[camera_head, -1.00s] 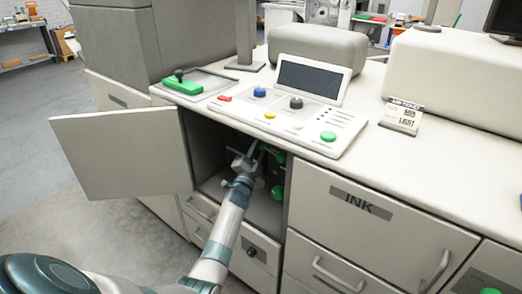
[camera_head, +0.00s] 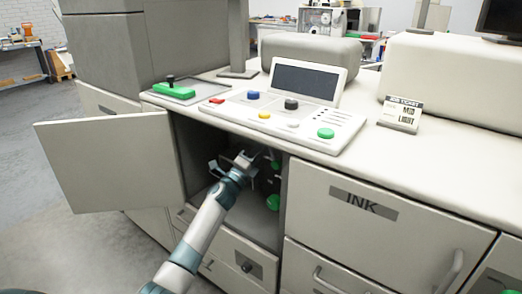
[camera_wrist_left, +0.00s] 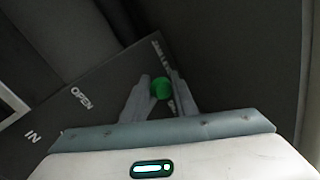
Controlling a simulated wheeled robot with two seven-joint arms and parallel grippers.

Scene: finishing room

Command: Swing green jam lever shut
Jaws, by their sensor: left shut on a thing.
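The cabinet stands open, and inside it a dark panel carries green knobs. One green knob (camera_head: 276,165) shows high on the panel, partly hidden, and a lower green knob (camera_head: 272,202) shows below it. My left gripper (camera_head: 250,158) reaches into the opening, just left of the upper knob. In the left wrist view, my left gripper (camera_wrist_left: 158,92) is shut on the green jam lever, whose round green knob (camera_wrist_left: 161,88) sits between its fingers. The panel (camera_wrist_left: 85,75) there reads "OPEN" and "IN", with partly covered lettering near the knob. My right gripper is not in view.
The open cabinet door (camera_head: 110,162) sticks out on the left of the opening. A control panel (camera_head: 285,118) with coloured buttons lies on the counter above. An INK drawer (camera_head: 365,215) is to the right. Cabinet walls closely surround the arm.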

